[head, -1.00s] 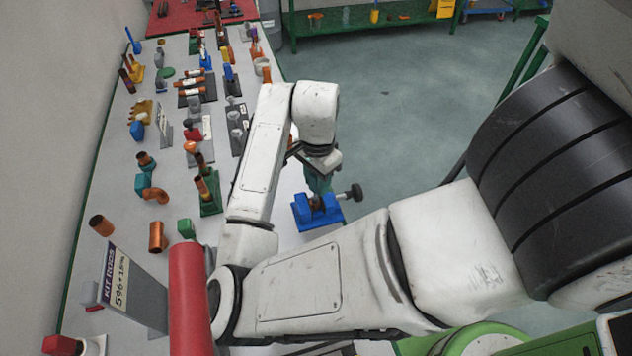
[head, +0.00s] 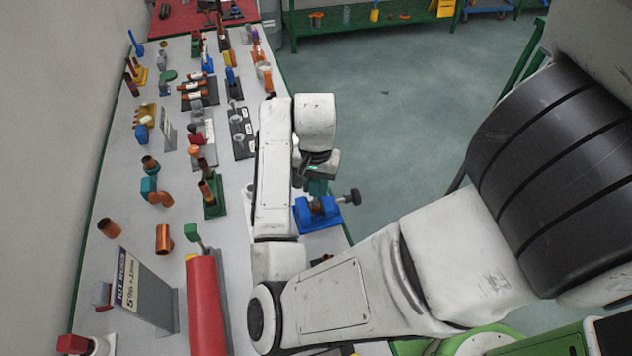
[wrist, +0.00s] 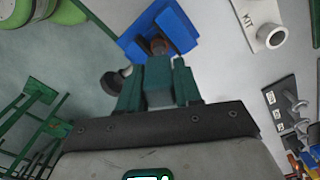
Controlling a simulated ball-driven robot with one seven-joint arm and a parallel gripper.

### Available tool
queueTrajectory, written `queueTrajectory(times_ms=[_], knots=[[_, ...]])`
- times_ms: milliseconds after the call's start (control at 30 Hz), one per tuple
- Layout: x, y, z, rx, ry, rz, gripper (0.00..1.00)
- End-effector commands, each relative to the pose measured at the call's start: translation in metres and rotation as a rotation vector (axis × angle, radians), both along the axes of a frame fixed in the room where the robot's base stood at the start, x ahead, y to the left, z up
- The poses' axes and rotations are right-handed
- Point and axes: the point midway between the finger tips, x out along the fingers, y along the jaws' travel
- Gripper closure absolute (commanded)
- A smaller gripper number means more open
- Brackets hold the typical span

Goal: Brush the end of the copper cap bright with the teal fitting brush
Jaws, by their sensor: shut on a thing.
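My gripper (head: 318,174) is shut on the teal fitting brush (head: 317,187), directly above the blue vise (head: 319,214) at the bench edge. In the wrist view, the brush (wrist: 158,78) shows as a teal block between the dark teal fingers. The copper cap (wrist: 157,46) shows as a small brown round end between the blue jaws of the vise (wrist: 178,27), just past the brush. The brush's working end and any contact with the cap are hidden. How bright the cap's end is cannot be told.
The vise's black knob (head: 351,196) sticks out to the right. Copper pipes and fittings crowd the white bench (head: 105,190). Open floor (head: 410,130) lies to the right.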

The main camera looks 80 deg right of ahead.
Motion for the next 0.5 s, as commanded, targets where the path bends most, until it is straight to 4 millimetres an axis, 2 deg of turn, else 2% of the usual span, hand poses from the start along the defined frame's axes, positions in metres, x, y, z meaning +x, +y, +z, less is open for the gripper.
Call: queueTrajectory(times_ms=[167, 500], knots=[[0.0, 0.0, 0.002, 0.0, 0.0, -0.002, 0.92], [0.0, 0.0, 0.026, -0.001, 0.0, -0.003, 0.92]])
